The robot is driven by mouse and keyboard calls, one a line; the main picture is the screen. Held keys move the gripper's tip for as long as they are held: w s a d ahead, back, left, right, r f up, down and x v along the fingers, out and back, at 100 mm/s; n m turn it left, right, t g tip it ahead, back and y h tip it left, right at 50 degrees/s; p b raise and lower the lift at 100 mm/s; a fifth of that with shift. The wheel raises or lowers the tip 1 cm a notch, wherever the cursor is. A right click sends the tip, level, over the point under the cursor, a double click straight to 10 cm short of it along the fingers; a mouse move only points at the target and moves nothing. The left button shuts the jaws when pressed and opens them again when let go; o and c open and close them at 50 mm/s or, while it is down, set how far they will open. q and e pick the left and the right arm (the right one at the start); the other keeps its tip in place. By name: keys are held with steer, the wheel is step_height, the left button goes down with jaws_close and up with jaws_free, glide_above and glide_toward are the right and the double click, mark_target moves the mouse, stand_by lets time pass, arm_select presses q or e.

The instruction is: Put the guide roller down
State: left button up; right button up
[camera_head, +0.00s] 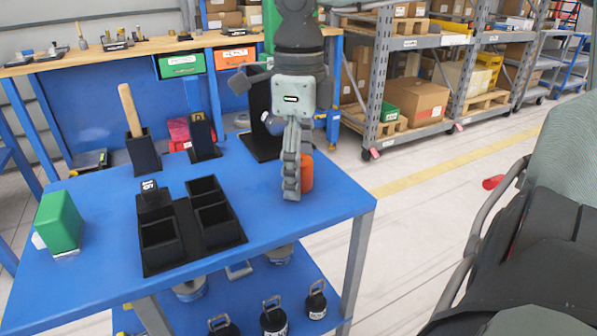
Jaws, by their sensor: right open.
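An orange, rounded piece (306,173), which looks like the guide roller, is at the right part of the blue cart top (330,195). My right gripper (291,188) points down right in front of it and hides its left side. The fingers show edge-on, one behind the other; the gripper is open. I cannot tell whether a finger touches the roller. My left gripper is not in view.
A black bin tray (190,233) is at the cart's middle, with a green block (60,222) to its left. Black holders with a wooden handle (131,110) and a dark tool (202,137) stand behind. The cart's front right corner is clear.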

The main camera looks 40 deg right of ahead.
steer(key=c, duration=1.4)
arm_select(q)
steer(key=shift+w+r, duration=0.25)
arm_select(e)
steer(key=shift+r, duration=0.15)
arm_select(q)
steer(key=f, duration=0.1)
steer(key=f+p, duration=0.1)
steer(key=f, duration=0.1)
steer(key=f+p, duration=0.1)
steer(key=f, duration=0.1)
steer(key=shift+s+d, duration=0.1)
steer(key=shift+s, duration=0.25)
arm_select(e)
step_height(320, 180, up, 28)
